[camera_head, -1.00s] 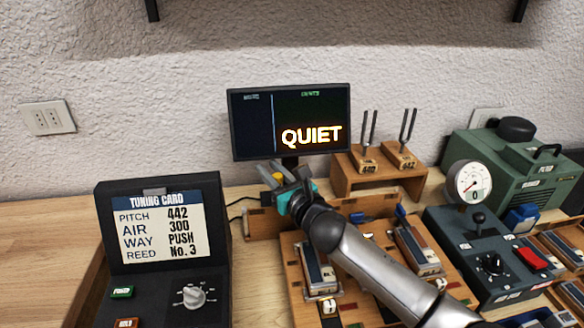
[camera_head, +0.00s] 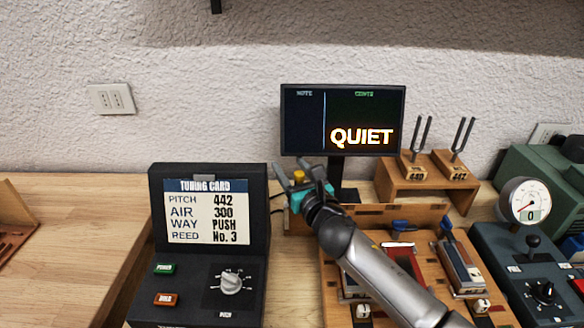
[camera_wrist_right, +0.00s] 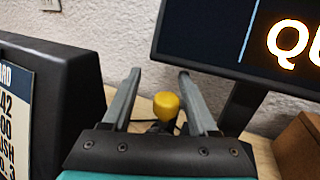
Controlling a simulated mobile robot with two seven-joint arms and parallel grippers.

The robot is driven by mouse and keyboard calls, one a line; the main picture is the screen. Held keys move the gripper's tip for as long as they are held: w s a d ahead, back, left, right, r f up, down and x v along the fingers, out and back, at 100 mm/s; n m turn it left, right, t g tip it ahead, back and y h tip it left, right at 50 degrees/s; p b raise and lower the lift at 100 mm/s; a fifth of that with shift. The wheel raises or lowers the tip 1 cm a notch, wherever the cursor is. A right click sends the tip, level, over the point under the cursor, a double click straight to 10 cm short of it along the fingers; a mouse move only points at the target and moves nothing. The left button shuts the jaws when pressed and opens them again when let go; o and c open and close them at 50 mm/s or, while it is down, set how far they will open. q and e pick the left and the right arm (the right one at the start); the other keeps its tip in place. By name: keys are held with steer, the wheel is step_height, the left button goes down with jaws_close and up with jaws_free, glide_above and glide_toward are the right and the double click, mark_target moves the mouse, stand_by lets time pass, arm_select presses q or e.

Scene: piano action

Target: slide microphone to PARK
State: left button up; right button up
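A small yellow-topped piece (camera_head: 298,176), which looks like the microphone, stands at the back of the bench, below and left of the monitor. In the right wrist view its yellow top (camera_wrist_right: 166,105) shows between my two fingers, nearer the right one, with a gap to the left one. I cannot tell whether it touches a finger. My right gripper (camera_head: 292,172) is open around it, and the wrist view shows its fingers (camera_wrist_right: 160,74) spread. The piece's base and any PARK mark are hidden. My left gripper is not in view.
The monitor (camera_head: 343,119) reads QUIET, close behind and right of the gripper. The black tuning card box (camera_head: 212,250) stands left. The wooden fork stand (camera_head: 428,182) and the board with reed blocks (camera_head: 460,268) lie right. Bare bench (camera_head: 80,230) is at far left.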

steer(key=shift+s+d, duration=0.25)
steer(key=shift+s, duration=0.15)
steer(key=p+v, duration=0.2)
steer(key=v, duration=1.2)
steer(key=shift+s, duration=0.15)
steer(key=shift+r, duration=0.1)
